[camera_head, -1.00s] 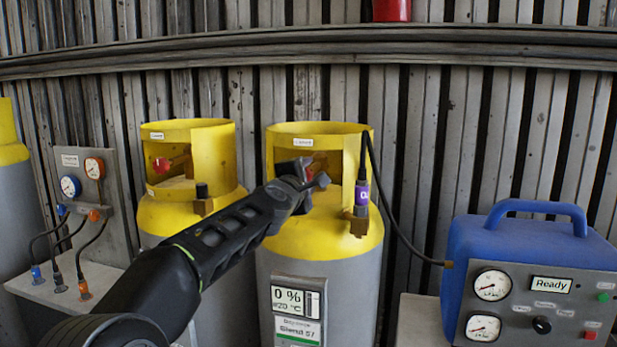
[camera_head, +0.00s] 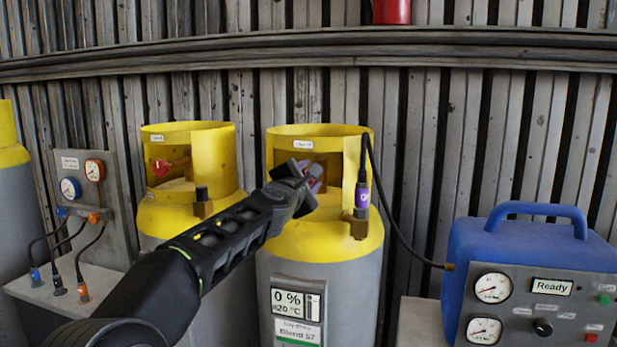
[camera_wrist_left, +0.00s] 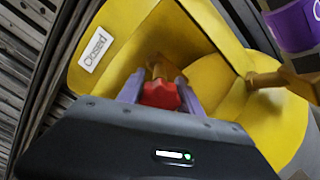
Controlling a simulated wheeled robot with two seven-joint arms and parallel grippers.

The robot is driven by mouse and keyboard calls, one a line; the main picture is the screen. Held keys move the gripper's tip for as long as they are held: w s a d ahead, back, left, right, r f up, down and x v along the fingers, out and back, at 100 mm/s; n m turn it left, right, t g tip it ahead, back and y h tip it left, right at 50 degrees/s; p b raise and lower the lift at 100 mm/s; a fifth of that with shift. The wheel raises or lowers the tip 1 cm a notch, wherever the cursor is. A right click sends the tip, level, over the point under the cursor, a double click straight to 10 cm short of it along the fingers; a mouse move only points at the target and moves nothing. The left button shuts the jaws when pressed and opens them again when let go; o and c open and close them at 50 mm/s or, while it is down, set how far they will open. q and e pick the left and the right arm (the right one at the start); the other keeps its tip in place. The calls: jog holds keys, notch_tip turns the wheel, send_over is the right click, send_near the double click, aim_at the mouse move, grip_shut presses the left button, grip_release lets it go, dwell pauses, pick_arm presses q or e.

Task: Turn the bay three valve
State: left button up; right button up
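The gas cylinder (camera_head: 330,240) in the middle has a yellow collar with a small label, which reads "Closed" in the left wrist view (camera_wrist_left: 93,50). Its red valve handle (camera_wrist_left: 160,95) sits inside the collar, on a brass stem. My left gripper (camera_head: 312,178) reaches into the collar opening and mostly hides the handle in the head view. In the left wrist view its two fingers (camera_wrist_left: 160,90) lie against opposite sides of the handle and look shut on it. The cylinder's display (camera_head: 297,302) reads 0 %. My right gripper is not in view.
A second cylinder with a red handle (camera_head: 160,167) stands to the left. A hose with a purple-banded connector (camera_head: 362,196) runs to a blue machine (camera_head: 510,250) showing "Ready". A gauge panel (camera_head: 84,185) with hoses stands at far left.

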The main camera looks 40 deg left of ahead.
pick_arm(q)
jog(key=o, duration=0.4)
jog(key=v, duration=0.7)
jog(key=shift+s+d+b, duration=0.15)
jog(key=shift+s+b, duration=0.2)
jog(key=shift+s, duration=0.05)
dwell(0.3)
